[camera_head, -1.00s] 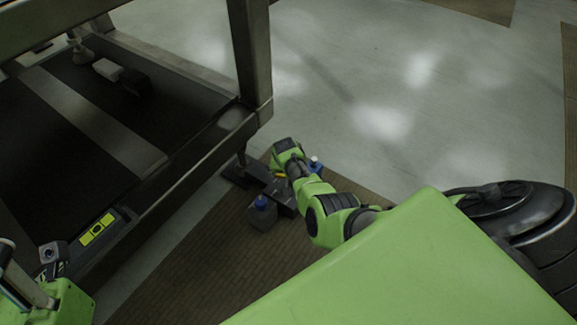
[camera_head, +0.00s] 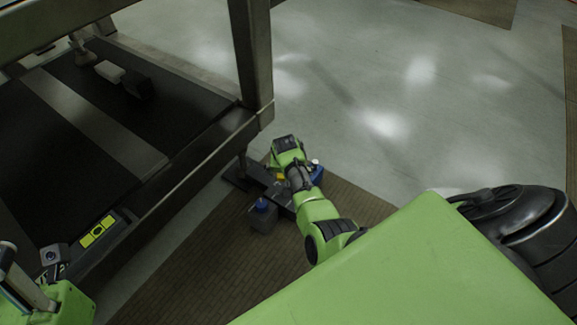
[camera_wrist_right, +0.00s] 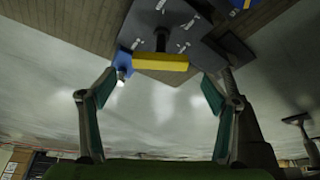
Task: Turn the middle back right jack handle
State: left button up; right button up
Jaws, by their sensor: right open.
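The yellow jack handle (camera_wrist_right: 160,62) is a short bar on the dark grey jack (camera_wrist_right: 188,28) in the right wrist view. In the head view a bit of yellow (camera_head: 281,177) shows beside my right wrist, mostly hidden. My right gripper (camera_wrist_right: 157,92) is open and empty, with one finger on each side of the handle. The handle lies just beyond the fingertips and seems untouched. In the head view my right gripper is hidden behind its wrist. My left arm (camera_head: 40,300) shows at the lower left; its fingers are not clear.
The dark metal frame (camera_head: 250,50) with its leg stands close left of my right arm. Blue-topped parts (camera_head: 262,205) sit by the jack, and a blue part (camera_wrist_right: 125,62) shows in the wrist view. A brown mat (camera_head: 190,270) lies below. The grey floor at right is clear.

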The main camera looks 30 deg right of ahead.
jog(key=v, duration=0.7)
jog(key=shift+s+r, duration=0.25)
jog(key=shift+r, duration=0.05)
